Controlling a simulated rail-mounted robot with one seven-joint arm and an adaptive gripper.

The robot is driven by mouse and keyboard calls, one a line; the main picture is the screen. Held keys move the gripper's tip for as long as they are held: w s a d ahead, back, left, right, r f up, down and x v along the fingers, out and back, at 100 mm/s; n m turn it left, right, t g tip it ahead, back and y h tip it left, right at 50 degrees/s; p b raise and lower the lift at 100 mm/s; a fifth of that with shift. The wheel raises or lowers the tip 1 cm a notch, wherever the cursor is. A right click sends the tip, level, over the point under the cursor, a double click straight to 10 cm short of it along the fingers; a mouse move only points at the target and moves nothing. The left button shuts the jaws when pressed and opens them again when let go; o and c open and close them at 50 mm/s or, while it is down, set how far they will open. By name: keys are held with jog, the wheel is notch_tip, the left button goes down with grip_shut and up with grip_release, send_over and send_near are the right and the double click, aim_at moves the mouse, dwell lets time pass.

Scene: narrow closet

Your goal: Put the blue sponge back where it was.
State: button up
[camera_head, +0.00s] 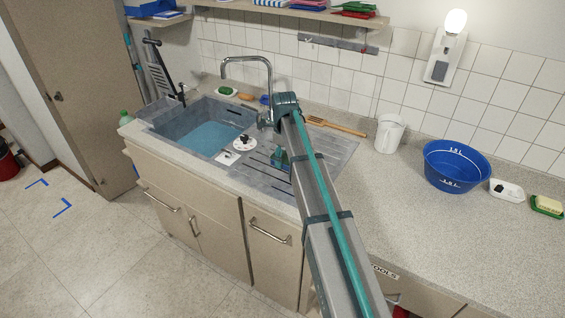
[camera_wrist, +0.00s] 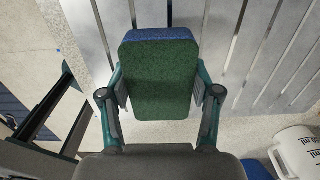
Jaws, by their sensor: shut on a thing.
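The blue sponge (camera_wrist: 158,80) is in the wrist view, with its green scouring face toward the camera and its blue body showing along the top edge. My gripper (camera_wrist: 161,93) is shut on it, one finger against each side. Below and beyond it are the ribbed draining board and speckled counter. The metal draining board (camera_head: 335,150) lies right of the sink (camera_head: 207,128), around my arm's end.
A white jug (camera_head: 389,133) and a blue basin (camera_head: 457,166) stand on the counter to the right. Farther right are a small white dish (camera_head: 507,191) and a green dish with a yellow block (camera_head: 547,205). A tap (camera_head: 247,62) rises behind the sink.

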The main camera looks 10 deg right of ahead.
aim_at(283, 172)
jog(key=shift+w+f+p, duration=0.35)
jog(key=shift+w+f, duration=0.5)
jog(key=shift+f, duration=0.05)
jog(key=shift+f+p, duration=0.3)
jog(key=shift+f, duration=1.3)
jog(key=shift+f, duration=0.1)
jog(key=o, duration=1.2)
notch_tip(283, 172, up, 12)
jog(key=b, duration=0.3)
jog(key=shift+s+a, duration=0.1)
